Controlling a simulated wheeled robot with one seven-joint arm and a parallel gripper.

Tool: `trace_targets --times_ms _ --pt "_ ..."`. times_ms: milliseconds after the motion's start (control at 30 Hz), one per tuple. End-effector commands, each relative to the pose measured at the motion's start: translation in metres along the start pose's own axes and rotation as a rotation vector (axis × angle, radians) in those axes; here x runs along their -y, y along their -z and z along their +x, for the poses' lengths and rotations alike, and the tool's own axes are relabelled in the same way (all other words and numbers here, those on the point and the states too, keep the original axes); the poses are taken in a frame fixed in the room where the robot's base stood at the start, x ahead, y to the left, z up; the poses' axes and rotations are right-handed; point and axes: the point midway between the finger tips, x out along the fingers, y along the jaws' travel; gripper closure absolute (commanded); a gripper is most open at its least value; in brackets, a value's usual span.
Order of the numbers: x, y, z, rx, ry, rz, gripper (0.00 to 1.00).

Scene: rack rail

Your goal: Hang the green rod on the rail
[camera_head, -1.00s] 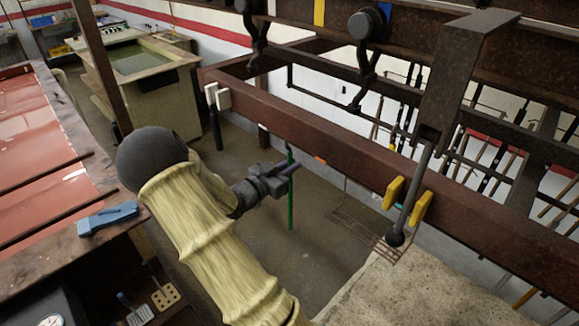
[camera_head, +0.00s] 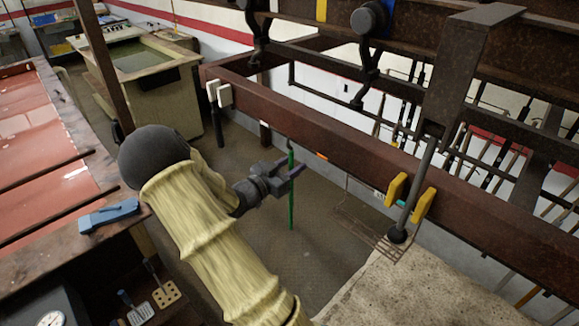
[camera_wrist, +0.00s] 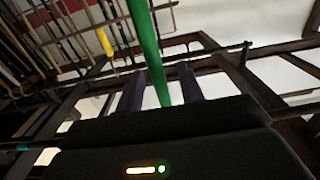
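The green rod (camera_head: 291,212) stands upright in the head view, in front of or below the lower edge of the brown rail (camera_head: 300,125). Whether its top end touches the rail is not clear. My gripper (camera_head: 290,176) is at the upper part of the rod. In the wrist view the green rod (camera_wrist: 148,45) runs between the two dark fingers of my gripper (camera_wrist: 160,84), with light gaps showing on both sides of it. The fingers look open around the rod, not pressed on it.
White blocks (camera_head: 219,95) and yellow blocks (camera_head: 395,190) sit on the rail, with a dark rod (camera_head: 218,128) and a grey rod (camera_head: 417,185) beside them. A wire rack (camera_head: 365,228) is below. A bench (camera_head: 45,150) stands at left.

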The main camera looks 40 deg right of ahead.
Motion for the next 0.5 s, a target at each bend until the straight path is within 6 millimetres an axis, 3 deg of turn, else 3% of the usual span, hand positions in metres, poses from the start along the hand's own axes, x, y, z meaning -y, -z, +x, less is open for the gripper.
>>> trace_targets --times_ms 267,500 --pt "0.001 -0.003 -0.020 0.001 0.004 0.002 0.62" --pt "0.001 -0.004 -0.066 0.002 0.005 0.003 0.62"
